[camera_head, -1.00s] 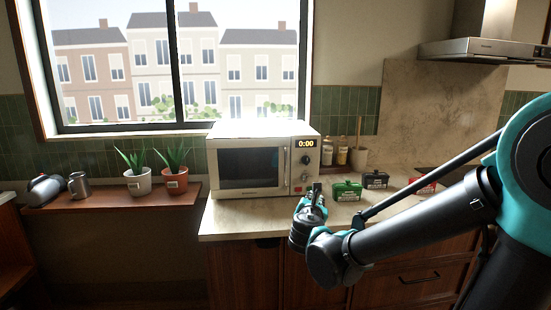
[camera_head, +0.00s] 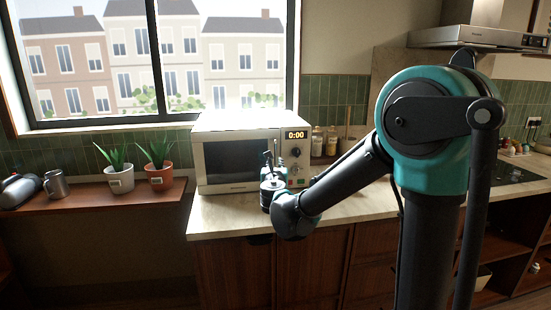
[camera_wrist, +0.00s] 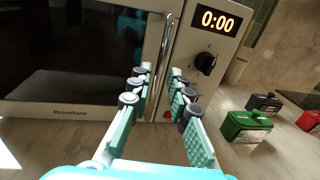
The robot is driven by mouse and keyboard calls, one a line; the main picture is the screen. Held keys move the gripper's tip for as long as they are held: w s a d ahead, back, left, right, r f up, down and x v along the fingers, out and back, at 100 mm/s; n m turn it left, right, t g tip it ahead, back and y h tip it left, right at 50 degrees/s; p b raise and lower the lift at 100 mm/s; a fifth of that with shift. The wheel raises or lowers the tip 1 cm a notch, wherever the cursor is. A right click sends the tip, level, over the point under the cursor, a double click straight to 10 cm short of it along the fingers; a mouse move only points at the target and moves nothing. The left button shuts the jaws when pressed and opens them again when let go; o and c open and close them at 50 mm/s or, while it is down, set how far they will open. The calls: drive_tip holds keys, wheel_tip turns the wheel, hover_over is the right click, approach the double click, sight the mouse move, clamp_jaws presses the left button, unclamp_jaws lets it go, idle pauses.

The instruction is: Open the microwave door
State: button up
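The cream microwave (camera_head: 218,185) stands on the counter with its door shut; its display reads 0:00. In the wrist view its dark door window (camera_wrist: 80,55) fills the left, and the upright metal door handle (camera_wrist: 170,38) runs between door and control panel (camera_wrist: 190,62). My gripper (camera_wrist: 160,72) is open and empty, with its two fingers pointing at the microwave. The handle appears between the fingertips in that view; I cannot tell whether they touch it.
A green box (camera_wrist: 246,127) and a dark box (camera_wrist: 265,103) are on the counter right of my gripper. Bottles (camera_head: 317,142) stand right of the microwave.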

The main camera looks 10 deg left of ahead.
sight(276, 157)
drive_tip(key=w, duration=0.6)
drive_tip(key=shift+a, duration=0.2)
clamp_jaws()
